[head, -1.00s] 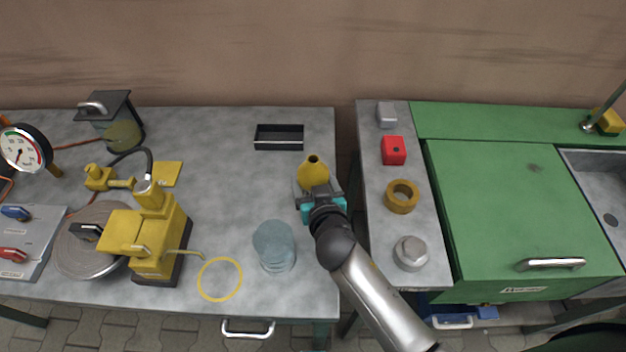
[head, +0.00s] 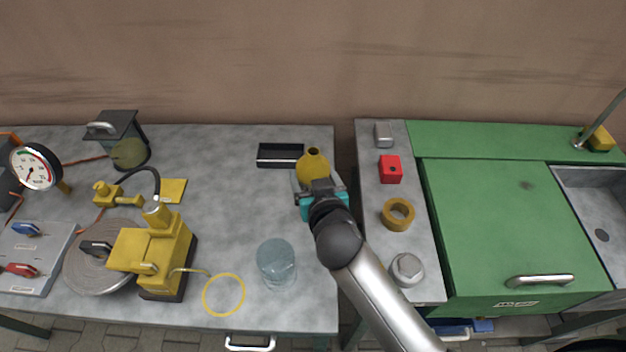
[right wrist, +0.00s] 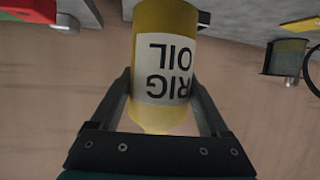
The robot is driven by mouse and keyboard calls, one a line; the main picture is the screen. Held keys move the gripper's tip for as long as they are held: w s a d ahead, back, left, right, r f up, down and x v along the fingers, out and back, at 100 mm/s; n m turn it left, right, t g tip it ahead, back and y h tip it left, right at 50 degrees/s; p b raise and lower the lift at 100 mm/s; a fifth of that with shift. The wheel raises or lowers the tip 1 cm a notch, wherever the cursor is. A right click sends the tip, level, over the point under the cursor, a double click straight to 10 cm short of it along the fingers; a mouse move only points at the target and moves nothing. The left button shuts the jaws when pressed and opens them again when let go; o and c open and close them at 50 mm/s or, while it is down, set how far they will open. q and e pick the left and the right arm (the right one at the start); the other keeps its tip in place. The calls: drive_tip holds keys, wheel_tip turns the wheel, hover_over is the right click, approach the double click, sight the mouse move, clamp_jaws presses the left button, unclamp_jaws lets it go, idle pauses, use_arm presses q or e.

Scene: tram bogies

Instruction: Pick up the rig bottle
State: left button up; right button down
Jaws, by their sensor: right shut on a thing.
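The rig bottle (head: 313,165) is a yellow bottle with a narrow open neck. In the right wrist view the bottle (right wrist: 165,25) carries a white label reading "RIG OIL", upside down in that picture. My right gripper (head: 321,186) is shut on it, with a dark finger on either side of the bottle near the label. In the head view the gripper and wrist cover the bottle's lower part, so I cannot tell from there how far it is above the bench. My left gripper is not in view.
A black tray (head: 280,155) lies left of the bottle on the grey bench (head: 225,180). A clear beaker (head: 276,262), a yellow ring (head: 223,295) and a yellow pump (head: 160,255) stand nearer. Right is a shelf with a red block (head: 390,169) and a brass ring (head: 397,214).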

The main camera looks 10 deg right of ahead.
sight(312, 152)
drive_tip(key=shift+r+p, duration=1.6)
drive_tip(key=shift+r, duration=4)
drive_tip(key=shift+r, duration=0.1)
drive_tip(key=shift+a, duration=0.1)
